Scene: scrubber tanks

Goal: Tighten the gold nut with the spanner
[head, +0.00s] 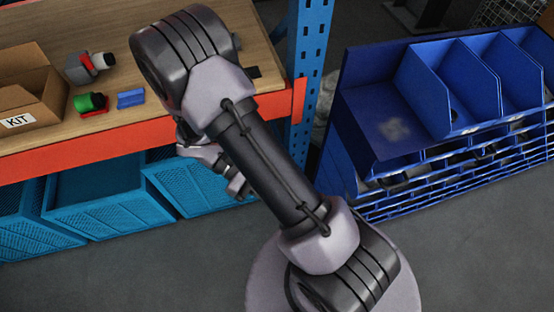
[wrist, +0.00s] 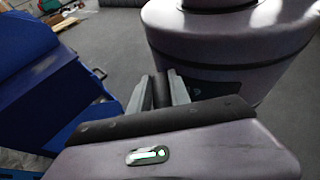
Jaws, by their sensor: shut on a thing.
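My gripper (wrist: 158,92) shows in the wrist view with its two grey fingers on either side of a dark, narrow thing (wrist: 160,90). Too little of that thing shows to tell whether it is the spanner. In the head view my gripper (head: 238,187) is partly hidden behind my arm, in front of the blue crates and below the bench edge. I see no gold nut in either view, and no spanner that I can make out for sure.
A wooden bench (head: 60,30) with an orange front beam (head: 60,158) holds a KIT box (head: 25,95), a green and red part (head: 92,103) and a small blue block (head: 130,98). Blue crates (head: 110,200) stand beneath. A blue bin rack (head: 400,120) is at right. Grey floor lies between.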

